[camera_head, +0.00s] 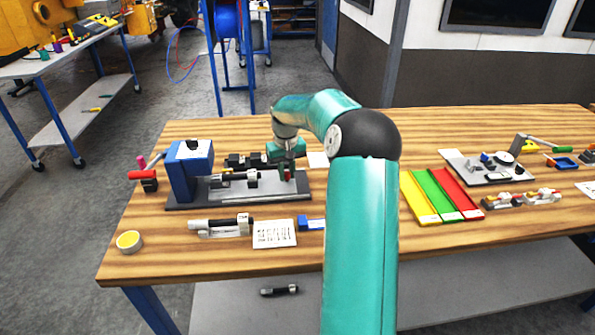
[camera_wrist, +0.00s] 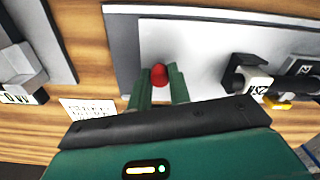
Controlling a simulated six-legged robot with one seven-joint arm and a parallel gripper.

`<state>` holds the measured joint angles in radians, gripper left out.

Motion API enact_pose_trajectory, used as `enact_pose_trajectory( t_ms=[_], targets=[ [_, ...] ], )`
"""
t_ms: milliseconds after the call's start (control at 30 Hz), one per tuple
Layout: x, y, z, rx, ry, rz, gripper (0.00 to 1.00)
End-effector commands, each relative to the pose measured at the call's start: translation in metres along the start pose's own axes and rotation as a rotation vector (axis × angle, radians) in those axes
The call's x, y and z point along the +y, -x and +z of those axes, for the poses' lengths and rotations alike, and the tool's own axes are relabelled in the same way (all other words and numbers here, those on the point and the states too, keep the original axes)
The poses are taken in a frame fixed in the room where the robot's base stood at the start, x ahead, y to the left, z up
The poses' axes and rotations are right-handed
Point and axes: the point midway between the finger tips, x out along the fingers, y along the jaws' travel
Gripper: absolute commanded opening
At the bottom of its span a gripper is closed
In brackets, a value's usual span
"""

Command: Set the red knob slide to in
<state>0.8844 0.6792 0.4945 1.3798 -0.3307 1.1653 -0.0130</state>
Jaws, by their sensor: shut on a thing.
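The red knob (camera_wrist: 159,75) shows in the wrist view, between the two green fingers of my gripper (camera_wrist: 159,82). The fingers are shut on it, and it stands over a pale grey plate. In the head view my gripper (camera_head: 287,172) is pointed down at the right end of the dark-based fixture (camera_head: 240,203), and only a little of the red knob shows between the fingers. The slide under the knob and its position marks cannot be made out.
A blue block (camera_head: 190,171) stands at the fixture's left end, with black-and-silver parts (camera_head: 233,179) between it and my gripper. A printed card (camera_head: 274,233) and a yellow-topped cup (camera_head: 129,242) lie in front. Yellow, green and red trays (camera_head: 441,197) are right of my arm.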

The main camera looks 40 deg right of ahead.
Motion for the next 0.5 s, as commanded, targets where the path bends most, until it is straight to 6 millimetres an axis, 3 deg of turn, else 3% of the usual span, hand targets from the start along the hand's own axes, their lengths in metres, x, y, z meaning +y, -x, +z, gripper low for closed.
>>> enact_pose_trajectory(
  t_ms=[33, 200, 500],
  targets=[
    [-0.013, 0.001, -0.004, 0.002, 0.007, 0.0, 0.0],
    [-0.036, 0.001, -0.01, 0.003, 0.004, 0.0, 0.0],
    [-0.044, 0.001, -0.012, 0.004, 0.003, -0.002, 0.0]
  ],
)
